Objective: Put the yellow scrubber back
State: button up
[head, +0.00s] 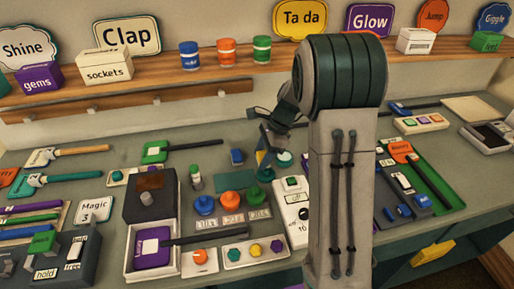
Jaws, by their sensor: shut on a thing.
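My gripper (264,156) is in the middle of the head view, above the counter and behind a row of coloured knobs. It is shut, with a small bit of yellow, which looks like the yellow scrubber (260,157), showing at its fingertips. Most of that thing is hidden, and its shape and handle cannot be made out. Similar long-handled tools lie about: a green one (155,151) with a dark handle, a teal one (34,181), a white one (44,156) with an orange handle, and a purple one (153,247) in a white tray (135,264).
My arm blocks the counter right of centre. Blue, orange and green knobs (231,201) stand near my gripper. A dark box (150,196) is to the left. A green tray (433,180) is at right. A shelf (150,84) with cans and signs runs behind.

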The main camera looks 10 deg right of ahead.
send_over(253, 157)
jog(key=s+d, duration=0.1)
jog(key=s, duration=0.2)
jog(key=f, duration=0.2)
jog(key=shift+w+d+f+p, duration=0.2)
jog(key=shift+f+p, duration=0.15)
jog(key=shift+p, duration=0.05)
jog(key=shift+w+f+p, duration=0.35)
jog(key=shift+w+f, duration=0.55)
jog(key=shift+w, duration=0.25)
jog(key=shift+f, duration=0.1)
jog(key=shift+f, duration=0.15)
jog(key=o, duration=0.9)
jog(key=shift+o, duration=0.2)
